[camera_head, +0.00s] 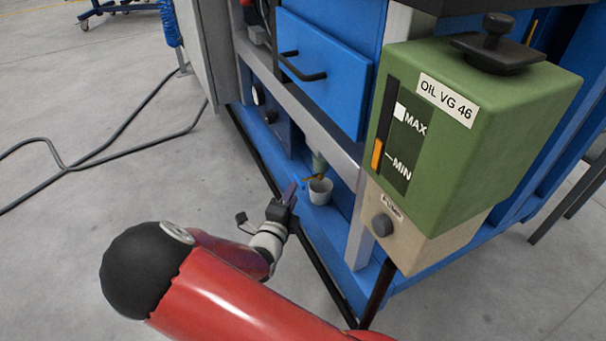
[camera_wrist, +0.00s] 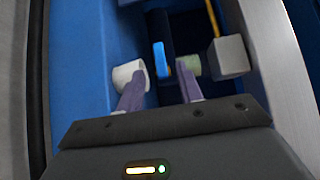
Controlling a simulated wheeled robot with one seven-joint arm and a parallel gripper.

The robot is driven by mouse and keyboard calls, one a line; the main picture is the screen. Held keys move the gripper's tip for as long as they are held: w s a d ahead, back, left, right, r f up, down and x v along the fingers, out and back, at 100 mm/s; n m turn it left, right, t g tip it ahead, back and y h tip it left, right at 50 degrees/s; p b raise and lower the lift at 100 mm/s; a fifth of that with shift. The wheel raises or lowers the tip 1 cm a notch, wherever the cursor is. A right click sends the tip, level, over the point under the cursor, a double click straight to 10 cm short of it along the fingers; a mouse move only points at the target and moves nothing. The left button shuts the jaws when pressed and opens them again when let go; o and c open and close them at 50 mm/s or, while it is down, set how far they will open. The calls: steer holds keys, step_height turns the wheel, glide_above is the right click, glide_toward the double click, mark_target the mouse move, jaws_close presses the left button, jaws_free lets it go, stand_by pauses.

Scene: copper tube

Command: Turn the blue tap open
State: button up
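The blue tap handle (camera_wrist: 159,57) shows in the wrist view as a short upright blue bar, ahead of the gap between my fingertips. In the head view, the small blue handle (camera_head: 299,185) is near my fingertips, beside a brass-coloured tap fitting (camera_head: 313,177). My gripper (camera_wrist: 161,72) has its two purple fingers spread apart, with nothing visibly held between them. In the head view, my gripper (camera_head: 290,191) is just left of the tap. Contact with the handle cannot be told. The right finger partly covers the pale green tap part (camera_wrist: 190,66).
A white cup (camera_head: 320,191) stands on the blue ledge below the tap; it also shows left of my fingers in the wrist view (camera_wrist: 126,74). A grey frame bar (camera_head: 305,115) runs above the ledge. A green oil tank (camera_head: 470,140) projects at right. Open floor lies left.

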mark_target(299, 179)
steer(key=b+x, duration=0.1)
steer(key=x, duration=0.5)
steer(key=shift+d, duration=0.1)
steer(key=shift+c, duration=0.2)
jaws_close()
